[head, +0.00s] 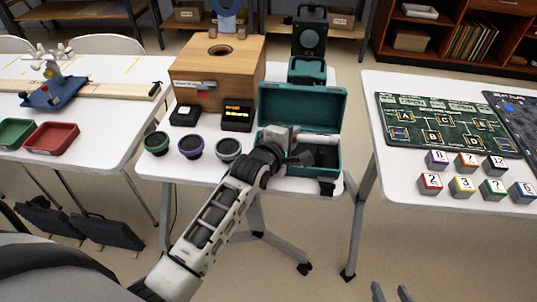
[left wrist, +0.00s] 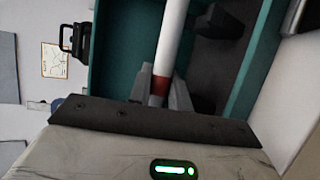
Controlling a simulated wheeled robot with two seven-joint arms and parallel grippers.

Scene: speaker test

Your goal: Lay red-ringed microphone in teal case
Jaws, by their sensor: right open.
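The teal case (head: 303,104) stands open on the middle table, its lid raised at the back; its wall also shows in the left wrist view (left wrist: 117,50). The red-ringed microphone (head: 318,139) is white and slim and lies level over or in the case; I cannot tell whether it touches the floor. My left gripper (head: 290,152) is at the case's left part. In the left wrist view its fingers (left wrist: 160,90) are shut on the microphone (left wrist: 171,40) at the red ring. My right gripper (head: 391,292) is open and empty at the bottom edge, low and away from the case.
Green, purple and white-ringed round pieces (head: 191,146) sit left of the case. A wooden box (head: 216,65) and small black displays (head: 237,114) stand behind them. A black speaker (head: 310,35) is behind the case. The right table holds a board (head: 447,124) and several numbered cubes (head: 463,184).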

